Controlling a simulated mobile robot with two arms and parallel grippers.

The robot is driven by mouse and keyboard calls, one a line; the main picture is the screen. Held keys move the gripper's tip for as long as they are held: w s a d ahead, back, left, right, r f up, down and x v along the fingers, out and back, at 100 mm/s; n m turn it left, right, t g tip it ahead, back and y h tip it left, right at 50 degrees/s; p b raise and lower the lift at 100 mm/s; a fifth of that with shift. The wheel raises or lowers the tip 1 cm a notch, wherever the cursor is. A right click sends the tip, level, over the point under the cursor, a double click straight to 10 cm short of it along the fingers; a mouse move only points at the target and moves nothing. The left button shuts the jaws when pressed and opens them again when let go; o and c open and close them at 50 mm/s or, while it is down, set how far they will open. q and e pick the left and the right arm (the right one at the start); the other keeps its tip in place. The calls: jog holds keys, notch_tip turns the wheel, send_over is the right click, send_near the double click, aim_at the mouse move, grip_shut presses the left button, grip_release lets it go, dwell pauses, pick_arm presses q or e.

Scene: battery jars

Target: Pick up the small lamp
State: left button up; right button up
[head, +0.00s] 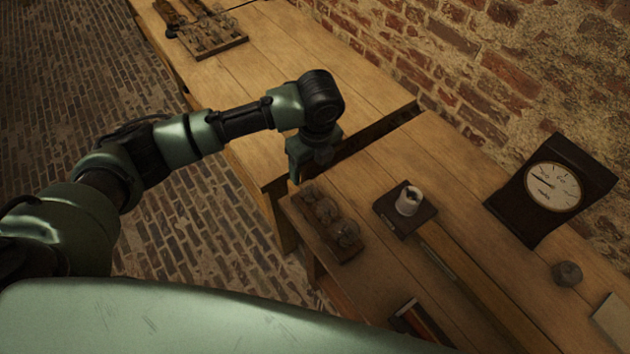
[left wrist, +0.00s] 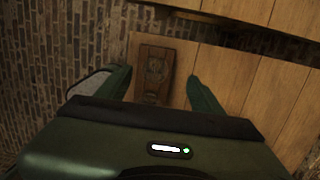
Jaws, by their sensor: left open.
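No thing in view is clearly a lamp. A white cylinder (head: 408,201) stands on a small dark square base (head: 385,208) on the near table; it may be the lamp or its holder, but I cannot tell. Left of it, a dark wooden board (head: 349,257) carries several round glassy pieces (head: 327,211), too dim to identify. My left gripper (head: 305,168) is above the far end of this board, pointing down. In the left wrist view my left gripper (left wrist: 157,74) is open and empty, with the board (left wrist: 150,48) beyond its fingers. My right gripper is not in view.
A dial instrument (head: 553,187) stands at the right, with a small dark knob-like piece (head: 567,273) near it. A long wooden strip (head: 480,290) lies along the near table. A gap separates this table from the far table (head: 270,90). A brick wall runs behind.

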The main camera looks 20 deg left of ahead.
aim_at(309, 183)
pick_arm(q)
jog(key=shift+s+a+f+p, duration=0.15)
jog(key=shift+s+f+p, duration=0.25)
jog(key=shift+s, duration=0.6)
jog(key=f, duration=0.1)
jog(key=f+p, duration=0.1)
jog(key=shift+w+f, duration=0.2)
jog(key=shift+f, duration=0.15)
jog(key=shift+w+f, duration=0.3)
jog(key=shift+f, duration=0.3)
jog(key=shift+w+f, duration=0.25)
jog(key=shift+f, duration=0.35)
jog(key=shift+s, duration=0.15)
grip_shut()
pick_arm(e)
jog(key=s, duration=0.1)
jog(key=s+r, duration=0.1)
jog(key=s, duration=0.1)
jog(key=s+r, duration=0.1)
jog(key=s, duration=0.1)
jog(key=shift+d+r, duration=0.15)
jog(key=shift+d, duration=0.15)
